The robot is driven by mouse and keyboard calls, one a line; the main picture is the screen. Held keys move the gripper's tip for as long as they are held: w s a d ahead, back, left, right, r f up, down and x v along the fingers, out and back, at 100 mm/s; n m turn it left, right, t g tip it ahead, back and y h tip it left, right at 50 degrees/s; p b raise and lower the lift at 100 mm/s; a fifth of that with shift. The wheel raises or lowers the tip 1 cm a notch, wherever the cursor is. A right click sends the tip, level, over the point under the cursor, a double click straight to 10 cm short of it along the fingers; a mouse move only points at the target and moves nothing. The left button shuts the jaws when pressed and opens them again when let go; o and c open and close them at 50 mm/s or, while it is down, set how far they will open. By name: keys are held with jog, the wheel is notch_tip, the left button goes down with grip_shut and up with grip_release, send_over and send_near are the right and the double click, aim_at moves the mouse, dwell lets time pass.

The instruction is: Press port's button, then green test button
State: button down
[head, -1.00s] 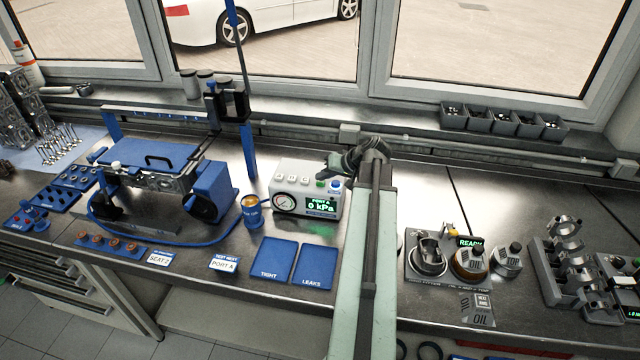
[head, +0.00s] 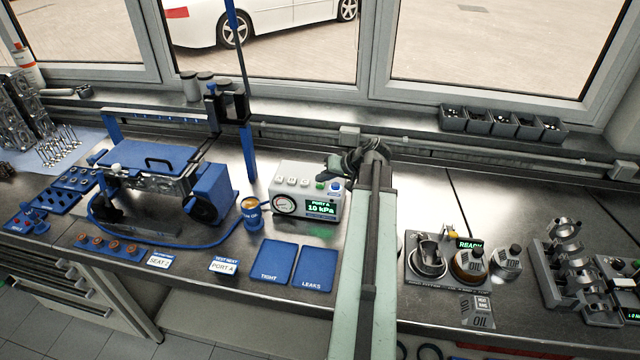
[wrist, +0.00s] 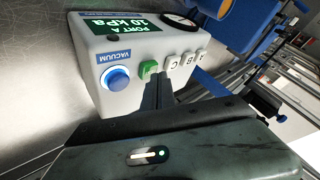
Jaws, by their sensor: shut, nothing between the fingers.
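The white tester box (head: 290,190) stands on the bench, and its green display (head: 320,208) reads PORT A, 10 kPa. In the wrist view the box appears turned, with the green button (wrist: 149,69) between the blue vacuum button (wrist: 116,79) and the white port keys C (wrist: 173,65), B (wrist: 187,59) and A (wrist: 200,54). My gripper (wrist: 158,84) is shut and empty, its dark tips right at the green button. I cannot tell whether they touch it. In the head view my gripper (head: 328,172) is over the box's right end. A card (head: 223,266) reads TEST NEXT, PORT A.
Left of the box are a blue cup (head: 251,212) and the blue test rig (head: 160,165) with its hose. Blue TIGHT (head: 273,262) and LEAKS (head: 315,268) trays lie in front. An oil station (head: 420,290) stands to the right.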

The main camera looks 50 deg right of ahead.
aim_at(322, 185)
jog(key=shift+r+p, duration=0.3)
jog(key=shift+r, duration=0.25)
jog(key=shift+r, duration=0.1)
notch_tip(322, 185, up, 5)
jog(key=p, duration=0.5)
jog(key=shift+w, duration=0.1)
